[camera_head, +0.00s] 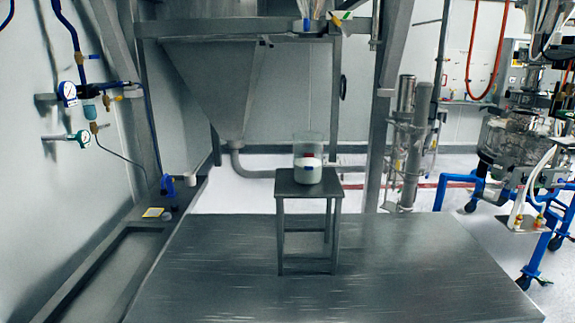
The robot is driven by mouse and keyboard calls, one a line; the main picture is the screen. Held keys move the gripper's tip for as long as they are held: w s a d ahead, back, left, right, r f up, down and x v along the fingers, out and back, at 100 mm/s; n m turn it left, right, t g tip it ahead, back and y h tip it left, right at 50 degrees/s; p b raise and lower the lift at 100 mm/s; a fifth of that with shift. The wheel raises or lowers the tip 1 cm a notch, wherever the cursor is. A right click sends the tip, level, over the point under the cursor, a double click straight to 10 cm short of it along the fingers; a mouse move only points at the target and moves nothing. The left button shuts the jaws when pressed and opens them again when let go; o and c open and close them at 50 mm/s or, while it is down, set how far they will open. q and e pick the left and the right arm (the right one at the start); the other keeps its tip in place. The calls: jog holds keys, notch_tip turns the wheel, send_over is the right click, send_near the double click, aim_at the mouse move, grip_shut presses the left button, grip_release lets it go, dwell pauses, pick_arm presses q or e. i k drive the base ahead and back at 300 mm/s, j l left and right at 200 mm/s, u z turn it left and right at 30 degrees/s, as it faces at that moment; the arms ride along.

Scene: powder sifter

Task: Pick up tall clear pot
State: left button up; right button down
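The tall clear pot (308,158) stands upright on a small dark square-topped stool (307,185) in the middle of the camera_head view. Its upper part is clear. Its lower part looks white, with small red and blue marks on the front. Nothing touches the pot except the stool top. Neither of my grippers is in view.
The stool stands on a wide grey metal platform (400,285) with bare room around it. A large grey hopper (215,85) and its support posts stand behind. Gauges (68,92) and a ledge line the left wall. Blue-framed wheeled equipment (475,190) stands at right.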

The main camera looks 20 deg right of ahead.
aim_at(307, 146)
jog(key=j+z, duration=0.95)
jog(key=k+l, duration=0.05)
